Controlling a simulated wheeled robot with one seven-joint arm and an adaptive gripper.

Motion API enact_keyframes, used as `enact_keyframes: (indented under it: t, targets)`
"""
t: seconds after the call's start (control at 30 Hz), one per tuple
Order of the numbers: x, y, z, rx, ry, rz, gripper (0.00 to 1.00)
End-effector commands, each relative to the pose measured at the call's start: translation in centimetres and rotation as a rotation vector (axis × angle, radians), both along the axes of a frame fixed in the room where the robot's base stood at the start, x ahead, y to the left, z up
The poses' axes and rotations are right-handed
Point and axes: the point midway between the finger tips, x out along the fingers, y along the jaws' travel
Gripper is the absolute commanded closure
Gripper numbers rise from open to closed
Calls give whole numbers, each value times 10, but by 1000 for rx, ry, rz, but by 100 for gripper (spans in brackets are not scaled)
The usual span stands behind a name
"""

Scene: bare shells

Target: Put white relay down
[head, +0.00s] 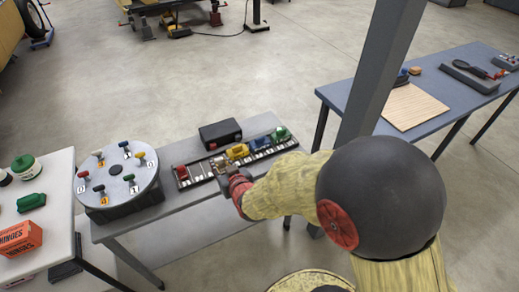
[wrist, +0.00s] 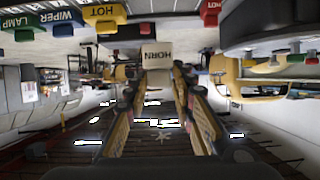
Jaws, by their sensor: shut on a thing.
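The white relay (wrist: 157,55), a pale block marked HORN, sits between the fingertips of my gripper (wrist: 157,72) in the wrist view. My gripper (head: 224,174) is shut on it at the long dark rack (head: 203,174) on the grey table. In the head view the relay (head: 218,162) is small and partly hidden by the gripper. It is between a red relay (head: 182,172) on the left and a yellow relay (head: 238,152) on the right. I cannot tell whether it touches the rack.
Blue (head: 259,144) and green (head: 280,133) relays stand farther right in the rack. A black case (head: 220,133) lies behind it. A round plate (head: 119,184) with coloured knobs is at left. A grey post (head: 383,70) stands right of the table.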

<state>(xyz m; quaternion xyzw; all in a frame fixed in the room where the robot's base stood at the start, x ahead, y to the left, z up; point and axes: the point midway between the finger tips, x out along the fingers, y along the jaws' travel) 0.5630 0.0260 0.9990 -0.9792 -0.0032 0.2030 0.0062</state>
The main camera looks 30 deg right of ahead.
Motion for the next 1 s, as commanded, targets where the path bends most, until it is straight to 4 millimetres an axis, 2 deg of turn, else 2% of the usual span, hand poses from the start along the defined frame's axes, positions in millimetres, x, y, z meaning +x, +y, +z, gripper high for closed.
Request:
enact_keyframes:
  t: [0.17,0.57,0.7,0.83,1.0]
  targets:
    - [9,-4,-1,-3,-12,-9,100]
    - [92,-18,-40,-7,-15,-9,100]
    - [113,-21,-66,-6,-13,-9,100]
    - [127,-23,-82,-6,-15,-9,100]
    - [136,-24,-90,-6,-16,-9,100]
